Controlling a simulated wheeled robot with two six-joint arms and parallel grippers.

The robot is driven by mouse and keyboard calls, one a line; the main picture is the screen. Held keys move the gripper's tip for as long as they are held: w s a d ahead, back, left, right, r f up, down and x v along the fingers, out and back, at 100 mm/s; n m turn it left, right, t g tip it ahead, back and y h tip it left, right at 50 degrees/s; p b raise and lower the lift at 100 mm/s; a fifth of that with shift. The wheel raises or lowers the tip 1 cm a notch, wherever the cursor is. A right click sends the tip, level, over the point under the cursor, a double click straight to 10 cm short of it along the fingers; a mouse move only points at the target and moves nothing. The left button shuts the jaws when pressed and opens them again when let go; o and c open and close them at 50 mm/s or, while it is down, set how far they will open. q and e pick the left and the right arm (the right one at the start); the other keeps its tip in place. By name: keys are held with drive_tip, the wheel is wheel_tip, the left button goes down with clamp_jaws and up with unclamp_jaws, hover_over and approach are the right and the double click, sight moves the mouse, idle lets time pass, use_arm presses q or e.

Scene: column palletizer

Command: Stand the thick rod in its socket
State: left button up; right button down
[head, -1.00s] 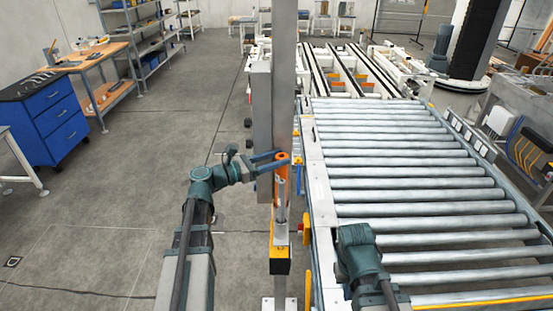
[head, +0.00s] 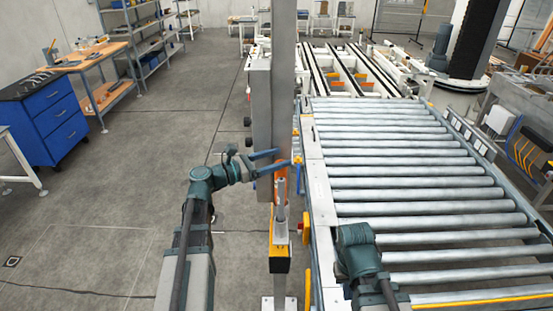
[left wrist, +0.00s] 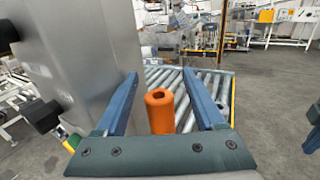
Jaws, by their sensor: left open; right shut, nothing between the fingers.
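The thick rod is an orange cylinder with a hole in its top. In the left wrist view the rod (left wrist: 160,112) shows upright between the two blue fingers, with a gap on either side.
A tall grey column (head: 263,120) stands close beside the left gripper. A roller conveyor (head: 410,180) fills the right side.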

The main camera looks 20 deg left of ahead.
use_arm(q)
drive_tip(key=v, duration=1.3)
drive_tip(key=shift+s+a, duration=0.3)
